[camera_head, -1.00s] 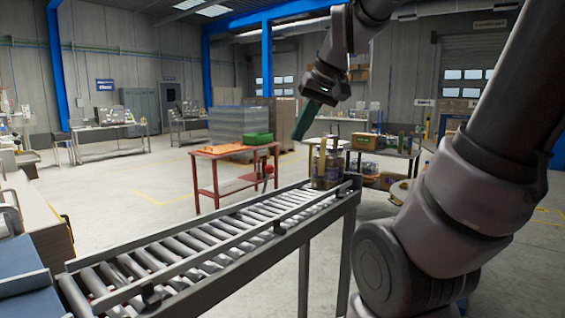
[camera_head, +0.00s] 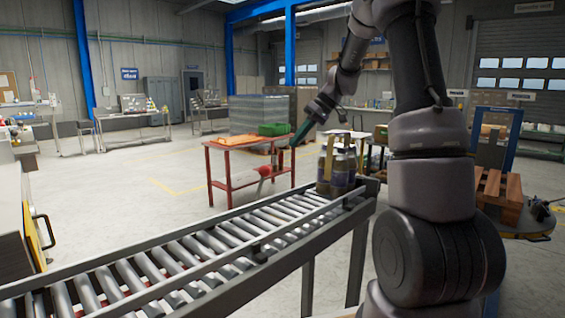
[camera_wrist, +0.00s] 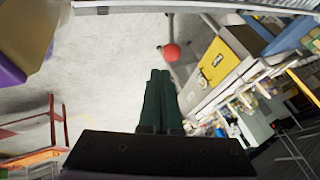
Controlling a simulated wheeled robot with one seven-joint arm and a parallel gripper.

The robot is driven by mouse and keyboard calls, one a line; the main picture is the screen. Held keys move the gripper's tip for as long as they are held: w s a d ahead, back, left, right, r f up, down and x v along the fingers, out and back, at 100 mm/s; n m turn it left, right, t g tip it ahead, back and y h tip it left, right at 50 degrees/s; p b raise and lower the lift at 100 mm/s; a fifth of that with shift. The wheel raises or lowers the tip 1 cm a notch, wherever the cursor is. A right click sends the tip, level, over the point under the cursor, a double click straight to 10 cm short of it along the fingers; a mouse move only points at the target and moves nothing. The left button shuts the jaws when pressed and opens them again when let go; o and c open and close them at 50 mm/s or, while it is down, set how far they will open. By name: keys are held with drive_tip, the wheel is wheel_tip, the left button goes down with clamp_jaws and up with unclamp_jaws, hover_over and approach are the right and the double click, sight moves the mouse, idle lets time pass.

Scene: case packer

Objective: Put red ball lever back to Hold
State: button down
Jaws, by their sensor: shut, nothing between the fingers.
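The red ball (camera_wrist: 171,52) of the lever shows in the wrist view, just beyond the tips of my gripper and slightly right of them. A gap shows in the picture between the tips and the ball; its depth is hard to judge. In the head view the ball (camera_head: 264,171) is small, in front of the red table and below left of my gripper. My gripper (camera_head: 294,144) points down and left, past the far end of the conveyor. Its green fingers (camera_wrist: 161,74) are together and empty.
A roller conveyor (camera_head: 225,300) crosses the foreground, with bottles (camera_head: 337,168) at its far end, close to my arm. The red table (camera_head: 224,146) stands behind. A yellow and grey cabinet (camera_wrist: 222,64) is right in the wrist view. Open floor lies left.

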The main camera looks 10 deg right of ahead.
drive_tip(key=shift+w+d+f, duration=0.1)
drive_tip(key=shift+w+d, duration=0.05)
drive_tip(key=shift+w, duration=0.1)
drive_tip(key=x, duration=1)
drive_tip(key=shift+s, duration=0.1)
idle(0.3)
